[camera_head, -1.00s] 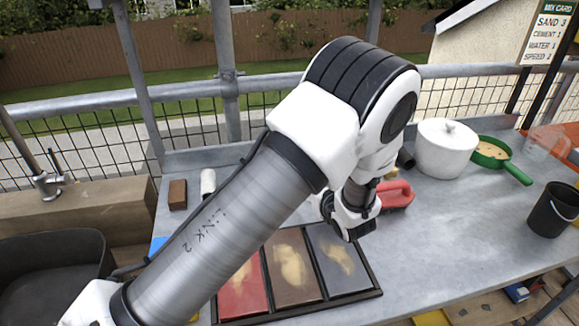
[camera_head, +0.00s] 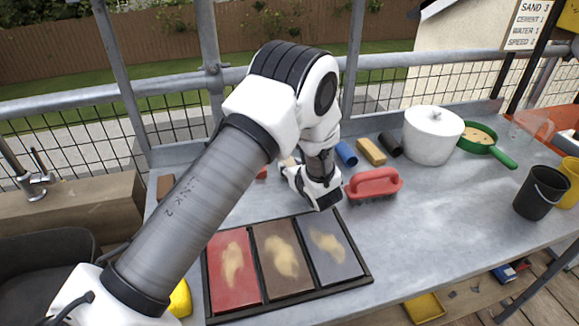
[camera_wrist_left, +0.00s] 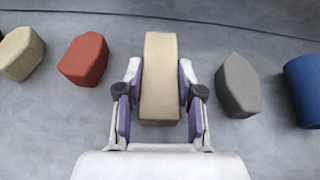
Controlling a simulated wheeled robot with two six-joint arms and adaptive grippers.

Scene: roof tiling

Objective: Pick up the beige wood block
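The beige wood block (camera_wrist_left: 160,80) stands lengthwise between the two fingers of my left gripper (camera_wrist_left: 160,100) in the left wrist view. The fingers are apart, one on each side of the block's near half, with narrow gaps beside it. In the head view my left gripper (camera_head: 318,200) is low over the table, and only a small beige part of the block (camera_head: 288,162) shows beside it; the rest is hidden by my arm. My right gripper is not in view.
In the left wrist view a red block (camera_wrist_left: 84,59) and pale block (camera_wrist_left: 20,53) lie left; a dark grey block (camera_wrist_left: 238,85) and blue cylinder (camera_wrist_left: 304,88) lie right.

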